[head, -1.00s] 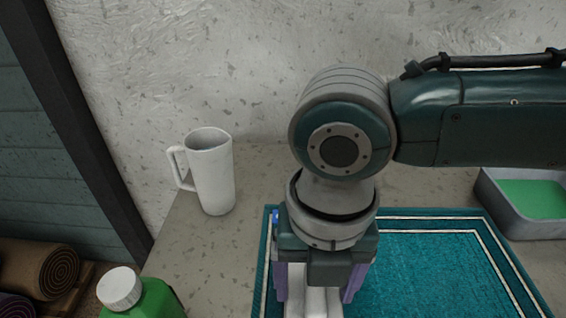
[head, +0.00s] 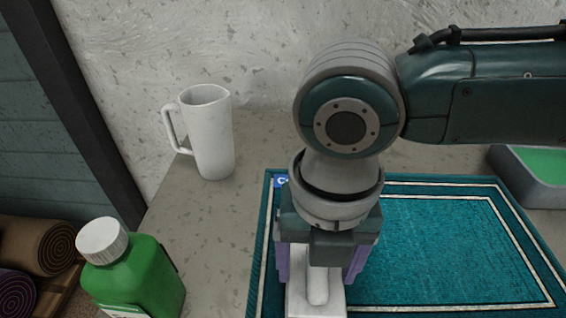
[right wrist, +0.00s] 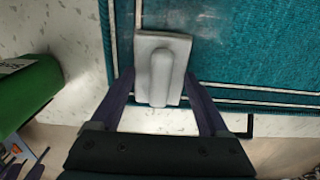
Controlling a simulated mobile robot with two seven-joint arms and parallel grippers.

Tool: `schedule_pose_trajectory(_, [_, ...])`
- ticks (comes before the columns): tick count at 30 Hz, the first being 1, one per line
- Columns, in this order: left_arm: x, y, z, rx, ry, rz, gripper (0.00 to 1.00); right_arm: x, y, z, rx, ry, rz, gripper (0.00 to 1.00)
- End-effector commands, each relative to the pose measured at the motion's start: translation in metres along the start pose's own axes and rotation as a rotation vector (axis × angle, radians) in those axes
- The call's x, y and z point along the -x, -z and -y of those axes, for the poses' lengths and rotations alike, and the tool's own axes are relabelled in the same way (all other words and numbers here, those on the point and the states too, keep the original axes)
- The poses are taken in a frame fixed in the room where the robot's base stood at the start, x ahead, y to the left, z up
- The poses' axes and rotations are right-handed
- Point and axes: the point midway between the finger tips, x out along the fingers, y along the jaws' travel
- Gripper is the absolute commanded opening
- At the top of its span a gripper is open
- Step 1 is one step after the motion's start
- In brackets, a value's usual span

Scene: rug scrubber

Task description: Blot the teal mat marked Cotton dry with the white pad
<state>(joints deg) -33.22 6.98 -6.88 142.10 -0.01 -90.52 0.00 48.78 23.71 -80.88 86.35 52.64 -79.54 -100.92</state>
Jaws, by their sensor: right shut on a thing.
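The teal mat (head: 430,250) with cream border lines lies on the counter. A small blue tag, its lettering mostly hidden, shows at its far left corner. My right gripper (head: 318,280) points down over the mat's left part and is shut on the handle of the white pad (head: 300,300). In the right wrist view the pad (right wrist: 150,50) lies flat at the mat's left border, its handle between the purple fingers (right wrist: 160,95). A paler, greyish patch of mat (right wrist: 195,20) shows beside the pad. My left gripper is not in view.
A white pitcher (head: 210,135) stands at the back left of the counter. A green bottle (head: 140,280) with a white cap is at the front left. A grey tray (head: 545,190) with green contents sits at the right. Rolled rugs (head: 40,245) lie at far left.

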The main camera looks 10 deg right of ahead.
Motion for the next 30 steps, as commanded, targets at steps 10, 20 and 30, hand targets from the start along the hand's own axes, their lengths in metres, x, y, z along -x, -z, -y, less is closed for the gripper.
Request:
schedule_pose_trajectory(10, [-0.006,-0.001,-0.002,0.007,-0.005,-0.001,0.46,-0.008,0.0,0.0,0.001,0.0,0.0,0.08])
schedule_pose_trajectory(20, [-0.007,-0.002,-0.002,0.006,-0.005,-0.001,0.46,-0.012,0.0,0.0,0.0,0.0,0.0,0.08])
schedule_pose_trajectory(30, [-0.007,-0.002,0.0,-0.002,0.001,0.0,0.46,-0.012,0.0,0.0,0.0,0.0,0.0,0.08])
